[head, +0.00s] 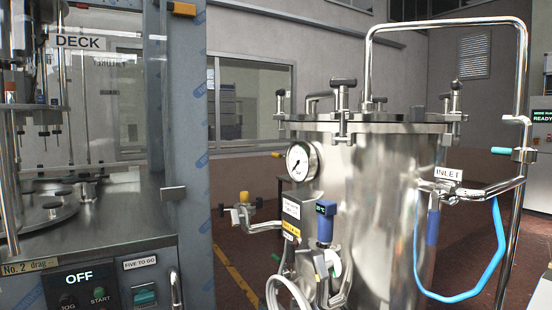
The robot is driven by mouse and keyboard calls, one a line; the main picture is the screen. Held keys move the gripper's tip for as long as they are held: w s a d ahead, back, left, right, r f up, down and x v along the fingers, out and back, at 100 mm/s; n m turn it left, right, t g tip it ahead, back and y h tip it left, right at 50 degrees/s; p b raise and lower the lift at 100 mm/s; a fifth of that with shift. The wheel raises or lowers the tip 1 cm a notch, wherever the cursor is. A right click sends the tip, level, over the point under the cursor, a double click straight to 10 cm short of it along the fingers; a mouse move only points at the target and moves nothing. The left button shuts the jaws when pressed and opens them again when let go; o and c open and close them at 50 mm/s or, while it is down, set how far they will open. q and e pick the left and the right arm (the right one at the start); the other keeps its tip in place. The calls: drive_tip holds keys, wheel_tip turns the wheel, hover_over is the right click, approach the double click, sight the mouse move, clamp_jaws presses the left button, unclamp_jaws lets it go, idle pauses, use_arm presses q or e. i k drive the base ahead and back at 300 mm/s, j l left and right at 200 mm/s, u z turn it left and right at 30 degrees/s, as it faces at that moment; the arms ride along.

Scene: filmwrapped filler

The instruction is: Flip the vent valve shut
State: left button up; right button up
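A tall polished steel vessel (390,190) with a clamped lid stands right of centre. No label that I can read says vent, so I cannot tell which fitting is the vent valve. A small valve with a yellow knob (244,197) sits on a pipe at the vessel's left. A blue cylindrical fitting with a small lit display (326,222) stands upright low on its front left. A teal-tipped lever (502,151) sticks out left from the steel pipe on the right. Neither of my grippers is in view.
A filling machine with a cabinet (90,235) reading OFF fills the left side. A pressure gauge (298,161) faces me on the vessel. A blue hose (450,299) loops under the INLET sign (447,173). A white hose (287,285) curves low in front. Floor shows between machine and vessel.

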sight(274, 154)
drive_tip(key=i+j, duration=0.1)
drive_tip(key=j, duration=0.35)
drive_tip(key=i+j, duration=0.15)
drive_tip(key=j, duration=0.35)
drive_tip(key=i+j, duration=0.1)
drive_tip(key=j, duration=0.35)
drive_tip(key=i+j, duration=0.65)
drive_tip(key=i, duration=0.3)
drive_tip(key=i+l, duration=0.15)
drive_tip(key=i, duration=0.55)
